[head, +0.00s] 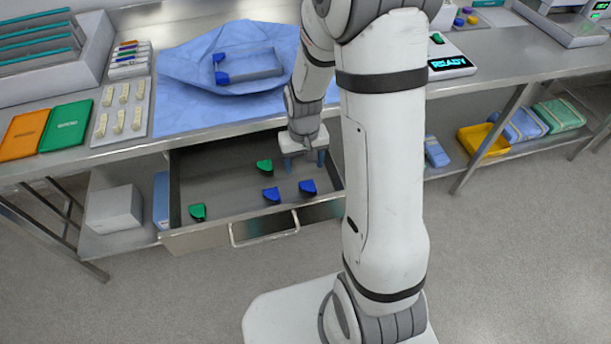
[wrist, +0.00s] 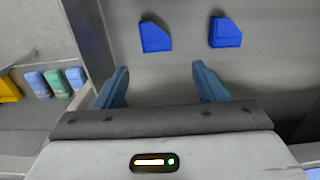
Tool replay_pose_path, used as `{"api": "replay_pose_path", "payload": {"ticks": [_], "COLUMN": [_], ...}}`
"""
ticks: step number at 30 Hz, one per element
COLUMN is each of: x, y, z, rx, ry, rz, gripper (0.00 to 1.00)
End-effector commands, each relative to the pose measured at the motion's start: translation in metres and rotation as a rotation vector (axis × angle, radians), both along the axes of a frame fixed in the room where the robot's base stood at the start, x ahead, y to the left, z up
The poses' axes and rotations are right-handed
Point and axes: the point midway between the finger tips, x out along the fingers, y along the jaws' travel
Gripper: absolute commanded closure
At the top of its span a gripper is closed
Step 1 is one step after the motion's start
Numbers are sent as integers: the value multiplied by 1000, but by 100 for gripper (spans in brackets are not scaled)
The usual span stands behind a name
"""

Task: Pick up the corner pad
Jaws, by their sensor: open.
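Several corner pads lie apart in the open drawer (head: 185,240). In the head view, one blue pad (head: 307,187) is at the right, another blue pad (head: 271,195) in the middle, a green pad (head: 264,167) towards the back and a green pad (head: 198,211) at the front left. My gripper (head: 304,160) is open and empty over the drawer's back right. In the wrist view, two blue pads (wrist: 155,37) (wrist: 225,32) lie beyond my open fingers (wrist: 160,80), with nothing between the fingertips. A sliver of green shows beside the right finger.
A tray (head: 262,72) with blue pads at its two left corners lies on a blue cloth (head: 180,90) on the bench (head: 130,150) above. The bench's front edge is close to my arm. A yellow bin (head: 485,141) sits on the lower shelf at right.

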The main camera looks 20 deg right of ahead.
Motion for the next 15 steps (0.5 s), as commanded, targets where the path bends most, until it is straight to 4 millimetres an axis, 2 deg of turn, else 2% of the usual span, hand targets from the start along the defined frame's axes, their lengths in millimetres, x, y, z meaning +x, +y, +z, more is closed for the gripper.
{"api": "replay_pose_path", "payload": {"ticks": [8, 15], "x": [-1, -1], "y": [4, 1], "z": [-28, -60], "rx": [0, 0], "ry": [4, 5], "rz": [16, 24], "gripper": [36, 36]}}
